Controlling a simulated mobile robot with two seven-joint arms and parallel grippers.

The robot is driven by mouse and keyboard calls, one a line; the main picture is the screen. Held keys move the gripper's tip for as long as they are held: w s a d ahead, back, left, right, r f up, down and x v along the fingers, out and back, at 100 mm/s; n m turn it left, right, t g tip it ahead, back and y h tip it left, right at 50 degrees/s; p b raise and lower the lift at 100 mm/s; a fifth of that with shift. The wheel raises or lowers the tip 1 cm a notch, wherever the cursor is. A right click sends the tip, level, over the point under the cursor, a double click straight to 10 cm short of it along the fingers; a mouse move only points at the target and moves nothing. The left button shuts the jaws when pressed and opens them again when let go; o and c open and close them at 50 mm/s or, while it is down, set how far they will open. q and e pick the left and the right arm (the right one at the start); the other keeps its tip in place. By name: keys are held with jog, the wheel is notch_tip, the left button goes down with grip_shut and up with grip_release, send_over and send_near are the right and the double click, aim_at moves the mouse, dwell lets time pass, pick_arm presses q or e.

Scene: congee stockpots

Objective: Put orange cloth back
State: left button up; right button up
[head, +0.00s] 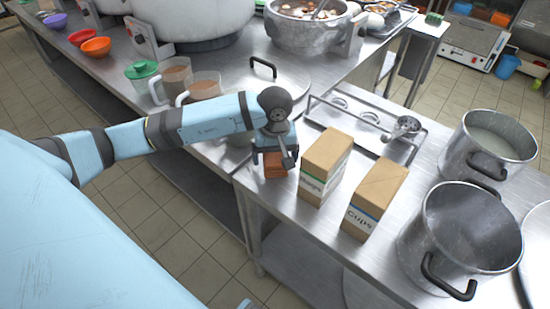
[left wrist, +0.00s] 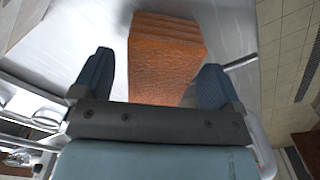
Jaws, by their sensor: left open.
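The orange cloth (left wrist: 166,55) is a folded, layered stack. In the left wrist view it lies on a metal surface, its near part between the two blue fingers. In the head view the cloth (head: 275,166) shows at the counter's front edge, partly hidden by my left gripper (head: 274,154), which points down over it. In the left wrist view my left gripper (left wrist: 156,82) is open, with a finger on each side of the cloth. I cannot tell whether the fingers touch it. My right gripper is not in view.
Two cardboard boxes (head: 325,165) (head: 375,198) stand just right of the gripper. Two brown-filled jugs (head: 176,77) (head: 205,86) and a flat lid (head: 285,80) are behind the arm.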

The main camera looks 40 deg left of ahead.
aim_at(275, 156)
pick_arm(q)
notch_tip(275, 156, up, 10)
jog(key=shift+r, duration=0.2)
jog(key=shift+s+f, duration=0.1)
dwell(0.5)
